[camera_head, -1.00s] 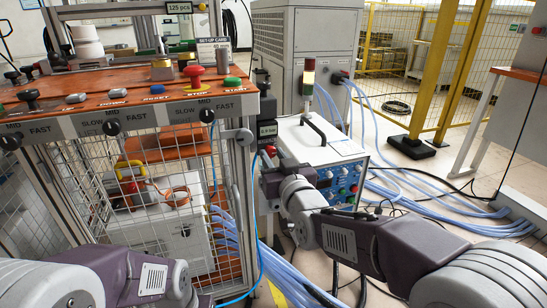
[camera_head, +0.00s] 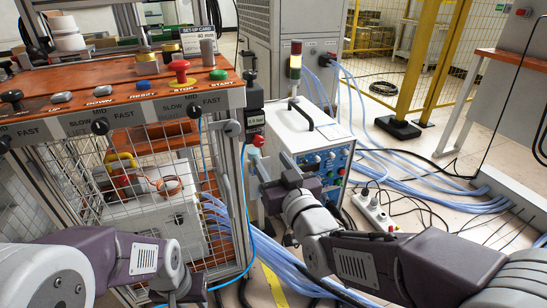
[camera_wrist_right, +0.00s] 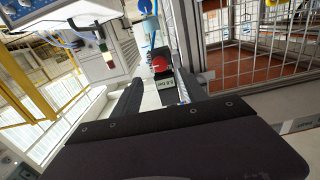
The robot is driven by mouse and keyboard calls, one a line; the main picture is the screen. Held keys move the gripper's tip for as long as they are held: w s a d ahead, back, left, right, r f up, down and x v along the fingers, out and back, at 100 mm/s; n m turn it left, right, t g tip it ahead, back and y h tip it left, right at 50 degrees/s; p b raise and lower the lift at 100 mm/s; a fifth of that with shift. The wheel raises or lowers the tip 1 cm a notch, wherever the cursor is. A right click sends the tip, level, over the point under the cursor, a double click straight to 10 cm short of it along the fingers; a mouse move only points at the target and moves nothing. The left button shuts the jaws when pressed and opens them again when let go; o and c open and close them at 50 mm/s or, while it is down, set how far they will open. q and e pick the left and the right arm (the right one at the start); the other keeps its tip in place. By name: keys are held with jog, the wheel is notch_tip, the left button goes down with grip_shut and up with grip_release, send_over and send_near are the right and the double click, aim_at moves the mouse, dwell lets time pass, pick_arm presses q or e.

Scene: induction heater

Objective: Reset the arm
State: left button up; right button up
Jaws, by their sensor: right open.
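My right gripper (camera_head: 260,178) is open and empty beside the post of the caged bench, just below a small dark gauge unit (camera_head: 255,120) with a red knob (camera_head: 258,140). In the right wrist view the two dark fingers of the right gripper (camera_wrist_right: 157,80) are spread apart. The red knob (camera_wrist_right: 160,64) shows between them, beyond the tips; I see no contact. My left arm crosses the lower left of the head view. Its dark end, the left gripper (camera_head: 187,290), is low at the bottom edge, and its jaws cannot be made out.
The orange control panel (camera_head: 120,95) tops a mesh cage (camera_head: 105,190). A copper coil (camera_head: 165,185) sits inside. A white power unit (camera_head: 290,130) stands behind my right gripper. Blue hoses (camera_head: 430,190) and a power strip (camera_head: 372,212) lie on the floor to the right.

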jog(key=w+d+r+m+h+p, duration=0.1)
jog(key=d+r+h+p, duration=0.1)
jog(key=d+r+p, duration=0.3)
jog(key=d+f+m+g+h+p, duration=0.25)
jog(key=d+f+g+p, duration=0.2)
jog(key=d+f, duration=0.35)
jog(key=s+d+f+g+p, duration=0.2)
jog(key=s+f+g, duration=1)
jog(key=s, duration=0.6)
notch_tip(320, 180, up, 37)
jog(key=s+p, duration=0.1)
jog(key=p, duration=3.7)
jog(key=shift+h, duration=0.45)
